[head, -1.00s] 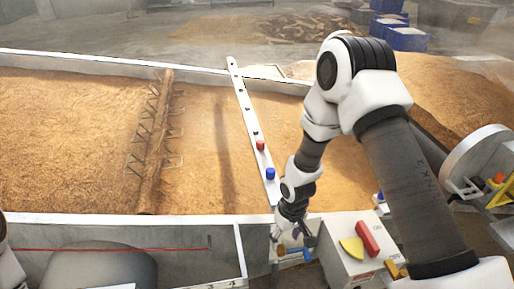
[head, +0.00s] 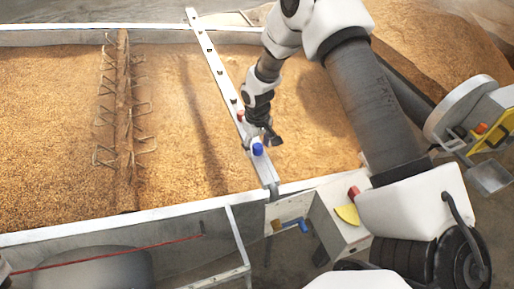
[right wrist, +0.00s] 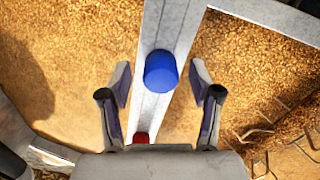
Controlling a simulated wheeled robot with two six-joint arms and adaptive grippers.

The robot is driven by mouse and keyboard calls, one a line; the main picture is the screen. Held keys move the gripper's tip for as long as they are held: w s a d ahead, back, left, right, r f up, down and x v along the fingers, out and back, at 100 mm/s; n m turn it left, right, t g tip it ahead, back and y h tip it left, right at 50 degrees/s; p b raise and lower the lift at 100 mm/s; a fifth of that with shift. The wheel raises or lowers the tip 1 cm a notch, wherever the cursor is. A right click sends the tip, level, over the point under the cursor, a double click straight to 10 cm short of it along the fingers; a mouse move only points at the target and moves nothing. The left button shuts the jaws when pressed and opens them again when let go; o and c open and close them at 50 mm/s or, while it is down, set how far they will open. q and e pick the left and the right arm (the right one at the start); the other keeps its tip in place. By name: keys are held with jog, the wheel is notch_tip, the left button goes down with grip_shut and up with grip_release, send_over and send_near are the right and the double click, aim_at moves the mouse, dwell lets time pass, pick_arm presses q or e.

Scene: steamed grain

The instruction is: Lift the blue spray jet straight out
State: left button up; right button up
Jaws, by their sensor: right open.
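The blue spray jet (head: 257,149) stands in the pale metal bar (head: 216,65) that crosses the grain bed, near the bar's front end. In the right wrist view the blue jet (right wrist: 160,72) shows between the two spread fingers, with a gap on each side. My right gripper (head: 263,138) is open and empty, close above the blue jet. My left gripper is out of view.
Grain (head: 60,100) fills the trough on both sides of the bar. A shaft with bent tines (head: 122,110) crosses the left part. A pale box (head: 335,222) with a yellow piece (head: 347,214) and a blue valve handle (head: 290,226) stand outside the front wall.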

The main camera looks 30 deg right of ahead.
jog(key=shift+s+r, duration=0.2)
jog(key=shift+s, duration=0.05)
jog(key=shift+c, duration=1.3)
jog(key=c, duration=0.9)
